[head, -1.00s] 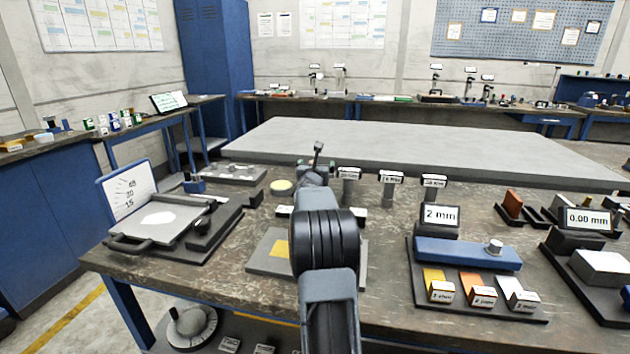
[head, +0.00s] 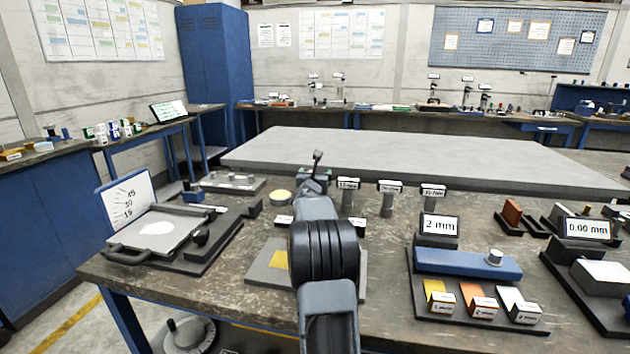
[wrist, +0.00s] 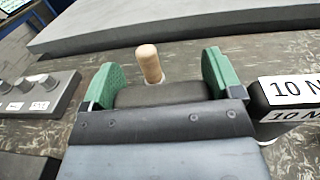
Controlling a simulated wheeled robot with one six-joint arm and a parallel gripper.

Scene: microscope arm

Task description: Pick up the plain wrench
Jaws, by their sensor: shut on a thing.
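My gripper (head: 314,177) is at the far end of my arm, over the middle of the workbench. In the wrist view its two green fingers (wrist: 160,78) stand either side of a dark grey body. A tan, wood-coloured handle (wrist: 150,64) rises from behind that body. I take this to be the plain wrench, held between the fingers; its lower part is hidden. In the head view a thin dark piece (head: 317,159) sticks up above my gripper, and my arm hides much of what lies under it.
Labelled posts (head: 387,203) stand just right of my gripper; one black post with a 10 N label (wrist: 293,90) is close to the right finger. A tilting-plate fixture (head: 160,232) is at left, a 2 mm gauge stand (head: 467,262) at right. A grey slab (head: 420,160) lies behind.

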